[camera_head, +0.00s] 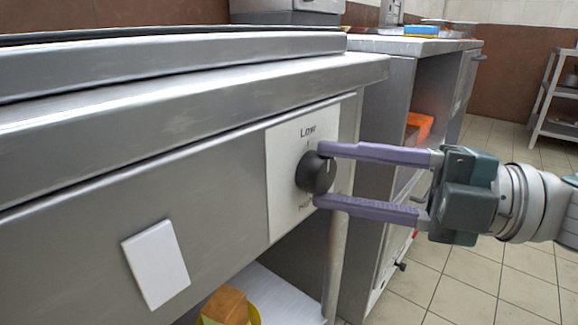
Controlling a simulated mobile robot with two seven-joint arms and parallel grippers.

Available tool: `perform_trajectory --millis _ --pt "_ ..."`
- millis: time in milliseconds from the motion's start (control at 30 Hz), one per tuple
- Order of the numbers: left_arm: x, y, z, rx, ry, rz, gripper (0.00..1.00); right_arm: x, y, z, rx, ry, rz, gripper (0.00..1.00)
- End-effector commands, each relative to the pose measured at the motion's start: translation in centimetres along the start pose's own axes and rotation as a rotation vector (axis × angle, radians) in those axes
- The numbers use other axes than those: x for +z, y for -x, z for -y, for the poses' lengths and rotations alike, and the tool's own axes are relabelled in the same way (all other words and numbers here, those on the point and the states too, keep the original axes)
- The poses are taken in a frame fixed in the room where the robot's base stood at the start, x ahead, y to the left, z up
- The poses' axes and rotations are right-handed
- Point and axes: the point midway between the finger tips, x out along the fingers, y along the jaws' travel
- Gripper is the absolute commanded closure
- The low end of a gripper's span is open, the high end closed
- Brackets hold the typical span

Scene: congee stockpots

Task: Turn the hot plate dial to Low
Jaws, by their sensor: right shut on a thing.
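The hot plate dial (308,174) is a round black knob on a white panel (283,203) on the front of the steel counter. The panel reads "Low" above the dial. Another label below it is partly hidden by a finger. My right gripper (318,174) comes in from the right, with one purple finger at the dial's upper edge and the other at its lower edge. It is shut on the dial. I cannot tell clearly where the dial points. My left gripper is out of view.
The steel counter edge (190,100) runs above the dial. A blank white plate (156,264) is on the counter front, lower left. An orange-brown block (226,307) sits on the shelf below. A second steel counter (420,46) stands behind; tiled floor is open at right.

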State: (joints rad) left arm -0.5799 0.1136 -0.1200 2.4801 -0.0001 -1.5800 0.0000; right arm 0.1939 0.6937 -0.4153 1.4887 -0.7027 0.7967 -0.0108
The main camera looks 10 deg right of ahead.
Motion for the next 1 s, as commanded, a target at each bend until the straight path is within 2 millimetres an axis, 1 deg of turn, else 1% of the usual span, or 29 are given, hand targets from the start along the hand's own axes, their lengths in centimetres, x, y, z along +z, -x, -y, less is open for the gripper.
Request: perform_trajectory --millis 267,300,533,567,833,933,1000 --pt "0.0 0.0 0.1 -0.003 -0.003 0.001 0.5 0.0 0.0 0.0 -0.002 0.003 0.002 1.0" --pt "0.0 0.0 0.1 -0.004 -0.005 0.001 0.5 0.0 0.0 0.0 -0.002 0.003 0.002 0.48" --pt "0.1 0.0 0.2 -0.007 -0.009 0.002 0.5 0.0 0.0 0.0 -0.001 0.001 0.001 0.22" --pt "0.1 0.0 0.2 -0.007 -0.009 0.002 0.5 0.0 0.0 0.0 -0.001 0.001 0.001 0.2" --pt "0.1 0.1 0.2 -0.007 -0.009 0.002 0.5 0.0 0.2 0.0 -0.001 0.0 0.001 0.2" --pt "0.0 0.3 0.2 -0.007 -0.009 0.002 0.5 0.0 1.3 0.1 -0.004 -0.003 0.003 0.2" --pt "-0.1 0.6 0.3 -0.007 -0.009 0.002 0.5 0.0 2.5 0.0 -0.006 -0.002 0.004 0.2"
